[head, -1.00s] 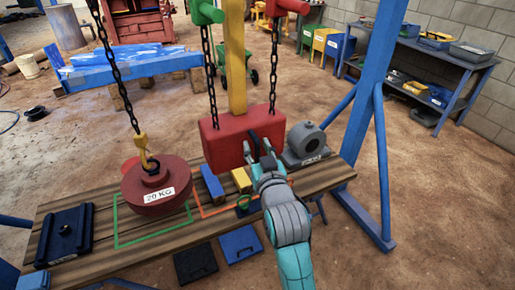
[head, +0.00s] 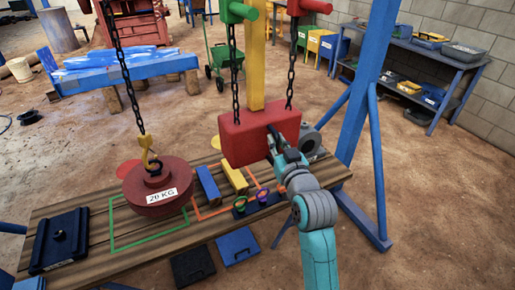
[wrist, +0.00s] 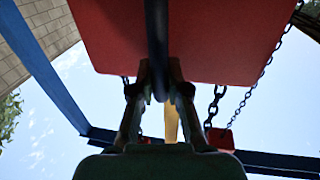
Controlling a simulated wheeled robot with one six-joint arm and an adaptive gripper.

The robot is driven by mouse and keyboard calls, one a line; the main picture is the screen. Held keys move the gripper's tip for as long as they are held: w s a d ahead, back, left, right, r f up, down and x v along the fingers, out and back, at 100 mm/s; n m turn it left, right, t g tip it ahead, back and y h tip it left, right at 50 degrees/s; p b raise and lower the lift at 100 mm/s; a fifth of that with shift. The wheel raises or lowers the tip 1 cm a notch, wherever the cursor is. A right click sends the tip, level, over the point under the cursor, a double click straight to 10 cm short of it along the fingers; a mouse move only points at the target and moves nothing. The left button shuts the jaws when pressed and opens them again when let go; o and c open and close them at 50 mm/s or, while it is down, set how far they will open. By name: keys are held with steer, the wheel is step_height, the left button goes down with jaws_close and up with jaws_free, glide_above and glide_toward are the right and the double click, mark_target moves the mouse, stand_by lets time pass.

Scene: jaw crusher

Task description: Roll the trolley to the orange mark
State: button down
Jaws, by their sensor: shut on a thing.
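A red block (head: 258,136) hangs on two dark chains, with a yellow bar (head: 256,60) rising from it between a green end piece (head: 240,12) and a red one (head: 307,8). I cannot tell which of these parts is called the trolley. My gripper (head: 275,152) is shut on a dark upright handle (wrist: 157,35) at the front of the red block. In the wrist view my gripper (wrist: 160,88) has its fingers on either side of that handle, under the red block (wrist: 195,40). An orange outline (head: 207,217) lies on the wooden bench, partly covered by other things.
A round red 20 KG weight (head: 157,190) hangs from a hook left of the block, above a green outline (head: 150,243). The bench (head: 90,205) also carries blue and yellow blocks and a grey motor (head: 309,140). A blue post (head: 370,100) stands at the right.

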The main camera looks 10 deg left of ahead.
steer(key=w+d, duration=0.6)
steer(key=d, duration=0.3)
steer(key=w+d, duration=0.7)
steer(key=d, duration=0.3)
steer(key=shift+d, duration=0.25)
steer(key=shift+w, duration=0.1)
